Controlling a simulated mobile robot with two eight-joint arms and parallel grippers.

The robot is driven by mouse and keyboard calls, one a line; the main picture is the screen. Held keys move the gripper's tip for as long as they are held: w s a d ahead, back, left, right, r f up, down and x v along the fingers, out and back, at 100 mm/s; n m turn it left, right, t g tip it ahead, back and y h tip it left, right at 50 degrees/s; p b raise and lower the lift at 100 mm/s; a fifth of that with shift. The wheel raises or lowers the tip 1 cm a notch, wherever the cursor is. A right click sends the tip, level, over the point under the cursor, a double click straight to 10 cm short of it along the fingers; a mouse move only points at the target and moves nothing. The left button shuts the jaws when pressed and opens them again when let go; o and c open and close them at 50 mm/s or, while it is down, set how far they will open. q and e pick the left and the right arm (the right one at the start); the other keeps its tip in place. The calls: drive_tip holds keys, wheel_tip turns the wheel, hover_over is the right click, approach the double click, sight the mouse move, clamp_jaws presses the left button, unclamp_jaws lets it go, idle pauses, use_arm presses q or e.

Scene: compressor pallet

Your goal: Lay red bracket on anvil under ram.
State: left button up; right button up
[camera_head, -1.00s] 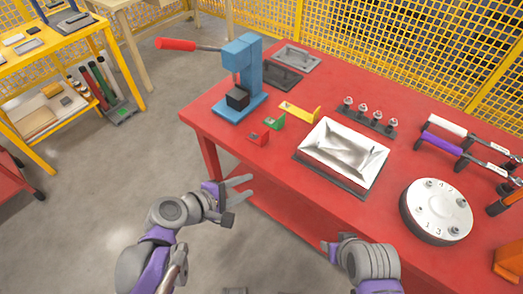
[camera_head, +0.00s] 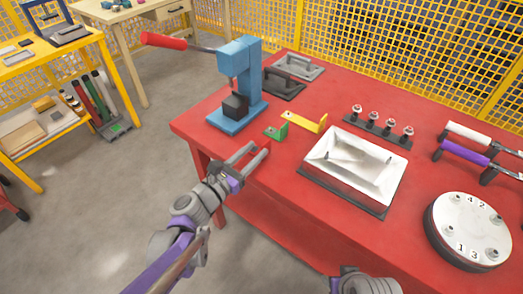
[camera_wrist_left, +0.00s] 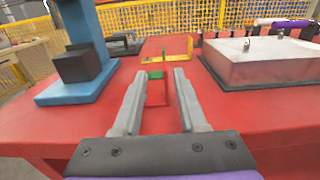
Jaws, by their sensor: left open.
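The red bracket (camera_wrist_left: 158,92) stands on the red bench and shows between the two fingers of my left gripper (camera_wrist_left: 156,88) in the left wrist view. My left gripper also shows in the head view (camera_head: 256,155), open, at the bench's front edge. There it mostly hides the red bracket. The blue press (camera_head: 241,70) stands at the bench's left corner. A dark block (camera_head: 235,106) sits on its blue base under the press head; it also shows in the left wrist view (camera_wrist_left: 85,66). Of my right arm only a wrist part shows at the bottom edge.
A green bracket (camera_head: 277,131) and a yellow bracket (camera_head: 305,121) are just behind the gripper. A white tray (camera_head: 354,163) is to the right. A round numbered disc (camera_head: 468,230) is at the right.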

sight(266, 144)
use_arm(q)
drive_tip(key=x, duration=0.2)
drive_tip(key=b+x, duration=0.1)
drive_tip(key=x, duration=0.2)
drive_tip(key=shift+s+d+f, duration=0.2)
drive_tip(key=shift+d, duration=0.1)
clamp_jaws()
idle(1.1)
